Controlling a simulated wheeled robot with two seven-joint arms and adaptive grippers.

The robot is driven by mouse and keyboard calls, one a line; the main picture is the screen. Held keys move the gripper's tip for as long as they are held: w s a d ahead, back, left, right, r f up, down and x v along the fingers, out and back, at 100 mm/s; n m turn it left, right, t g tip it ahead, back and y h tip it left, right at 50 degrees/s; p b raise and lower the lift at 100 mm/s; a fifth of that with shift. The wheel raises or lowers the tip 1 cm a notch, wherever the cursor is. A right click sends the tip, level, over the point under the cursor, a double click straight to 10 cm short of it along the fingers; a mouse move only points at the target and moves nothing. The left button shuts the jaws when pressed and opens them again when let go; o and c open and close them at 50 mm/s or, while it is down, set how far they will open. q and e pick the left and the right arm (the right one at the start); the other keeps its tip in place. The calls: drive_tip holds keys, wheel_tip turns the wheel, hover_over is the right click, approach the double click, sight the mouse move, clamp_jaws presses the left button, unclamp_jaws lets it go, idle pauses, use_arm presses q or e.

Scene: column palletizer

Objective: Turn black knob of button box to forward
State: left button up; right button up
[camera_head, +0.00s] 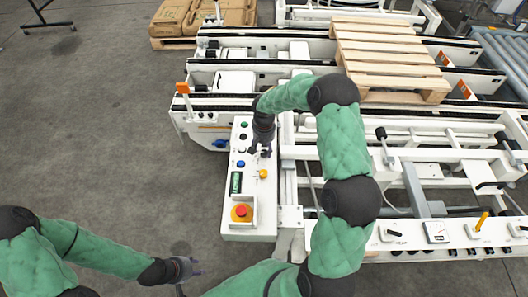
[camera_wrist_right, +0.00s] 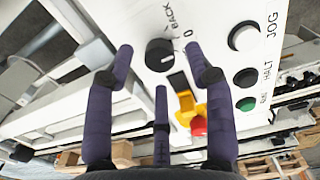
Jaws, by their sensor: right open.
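The button box (camera_head: 233,200) is a long white panel left of the machine frame in the head view. Its black knob (camera_wrist_right: 160,55) is round, with "BACK" and "0" printed beside it, and shows in the right wrist view. My right gripper (camera_head: 262,151) is over the far half of the box and covers the knob in the head view. In the right wrist view its fingers (camera_wrist_right: 160,75) are spread, and the knob lies between the fingertips; contact cannot be told. My left gripper (camera_head: 190,268) hangs apart over the floor at the lower left, its small fingers spread.
White (camera_wrist_right: 245,37), black (camera_wrist_right: 246,77) and green (camera_wrist_right: 247,104) buttons lie beside the knob.

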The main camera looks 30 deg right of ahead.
drive_tip(key=shift+f, duration=1)
clamp_jaws()
drive_tip(key=shift+m+b, duration=0.3)
drive_tip(key=shift+b, duration=0.05)
drive_tip(key=m+b, duration=0.1)
drive_tip(key=m, duration=0.2)
drive_tip(key=shift+m+b, duration=0.3)
drive_tip(key=shift+r+m+b, duration=0.1)
drive_tip(key=shift+m+b, duration=0.65)
drive_tip(key=shift+m, duration=1.55)
drive_tip(key=shift+d, duration=0.1)
drive_tip(key=shift+w, duration=0.1)
